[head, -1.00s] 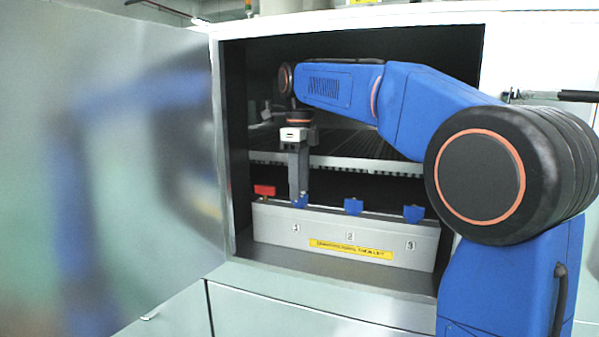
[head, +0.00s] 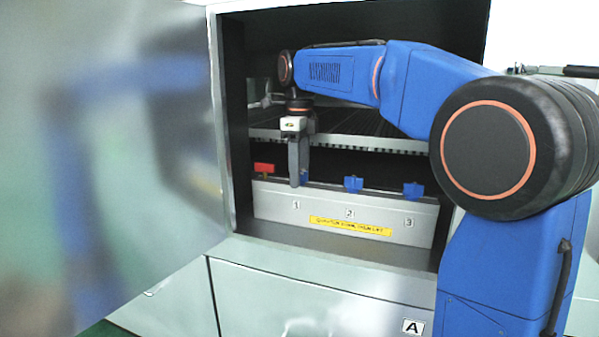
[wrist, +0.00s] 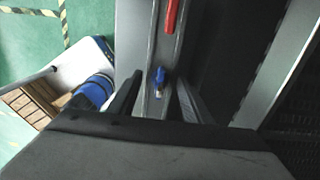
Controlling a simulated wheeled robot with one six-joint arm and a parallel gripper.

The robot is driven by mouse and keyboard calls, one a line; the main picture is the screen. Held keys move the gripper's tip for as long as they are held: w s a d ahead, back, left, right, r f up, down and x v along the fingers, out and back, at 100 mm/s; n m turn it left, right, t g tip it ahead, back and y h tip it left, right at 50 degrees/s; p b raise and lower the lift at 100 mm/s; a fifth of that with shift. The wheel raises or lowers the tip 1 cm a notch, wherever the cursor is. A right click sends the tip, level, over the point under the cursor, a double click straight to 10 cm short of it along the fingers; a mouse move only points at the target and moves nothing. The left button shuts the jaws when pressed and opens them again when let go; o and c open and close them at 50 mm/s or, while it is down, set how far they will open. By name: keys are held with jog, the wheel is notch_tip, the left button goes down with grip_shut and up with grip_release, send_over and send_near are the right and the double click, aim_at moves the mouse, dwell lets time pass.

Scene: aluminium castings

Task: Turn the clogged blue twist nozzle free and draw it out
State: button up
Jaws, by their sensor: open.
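Blue twist nozzles stand along the top of a grey bar (head: 272,207) inside the open cabinet, above labels 1, 2 and 3. The nozzle over label 1 (head: 304,176) is partly hidden by my gripper (head: 299,182). The nozzles over label 2 (head: 353,184) and label 3 (head: 413,190) show clearly. My gripper points down at the first nozzle with its jaws open. In the wrist view, that nozzle (wrist: 160,77) shows between the two fingers, with gaps beside it. No clog is visible on any nozzle.
A red handle (head: 264,169) sits at the bar's left end, close to my gripper. A slatted shelf (head: 375,143) lies above and behind the bar. The cabinet door (head: 150,150) stands open at the left. The cabinet walls close in around my arm.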

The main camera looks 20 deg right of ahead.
notch_tip(320, 180, up, 7)
jog(key=shift+r, duration=0.2)
jog(key=shift+d+r, duration=0.1)
jog(key=shift+d, duration=0.1)
dwell(0.4)
